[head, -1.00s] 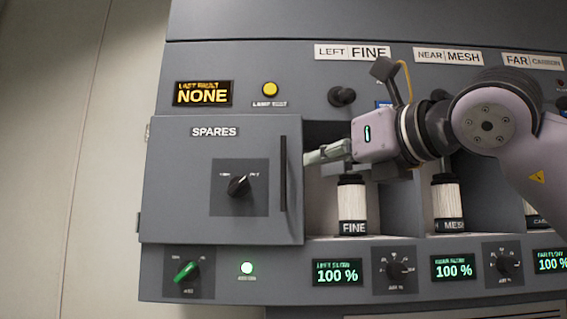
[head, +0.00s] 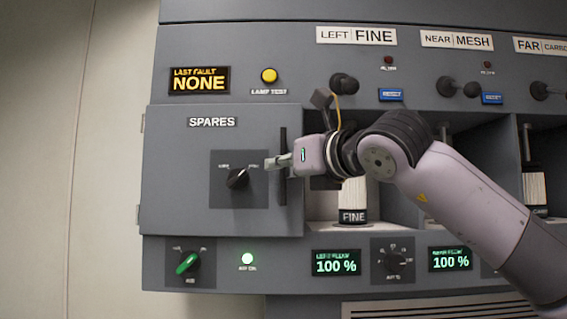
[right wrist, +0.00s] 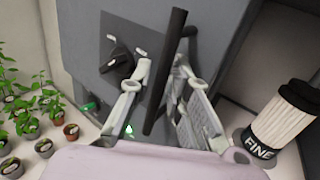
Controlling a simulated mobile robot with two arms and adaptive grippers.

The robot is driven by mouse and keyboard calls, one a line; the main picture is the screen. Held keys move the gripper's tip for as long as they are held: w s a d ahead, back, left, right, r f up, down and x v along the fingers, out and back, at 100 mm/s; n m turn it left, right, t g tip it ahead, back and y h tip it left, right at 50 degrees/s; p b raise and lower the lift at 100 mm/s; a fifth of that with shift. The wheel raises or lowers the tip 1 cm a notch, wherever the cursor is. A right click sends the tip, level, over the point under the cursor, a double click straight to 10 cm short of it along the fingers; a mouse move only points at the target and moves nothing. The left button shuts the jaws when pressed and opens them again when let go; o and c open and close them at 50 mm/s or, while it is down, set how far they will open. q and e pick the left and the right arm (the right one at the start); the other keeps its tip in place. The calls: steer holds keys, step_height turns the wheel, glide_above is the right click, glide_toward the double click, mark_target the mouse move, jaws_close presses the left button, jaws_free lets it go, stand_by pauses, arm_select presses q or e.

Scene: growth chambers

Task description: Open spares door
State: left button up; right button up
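The grey spares door (head: 170,170) is at the left of the panel and looks shut. It bears a black rotary knob (head: 238,178) and a vertical black bar handle (head: 283,200) near its right edge. My right gripper (head: 272,163) is at the handle, its fingers pointing left across it. In the right wrist view the handle (right wrist: 165,70) runs between the two separated fingers of my right gripper (right wrist: 162,78), with gaps on both sides. The knob also shows there (right wrist: 117,62), beyond the left finger. My left gripper is not in view.
The FINE filter cartridge (head: 353,205) stands in the open bay just right of the door, below my right arm. Another white cartridge (head: 535,190) is farther right. Potted seedlings (right wrist: 25,115) show at the left of the right wrist view. Bare wall is left of the panel.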

jaws_close()
stand_by(0.4)
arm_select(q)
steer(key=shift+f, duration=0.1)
arm_select(e)
steer(key=shift+s, duration=0.1)
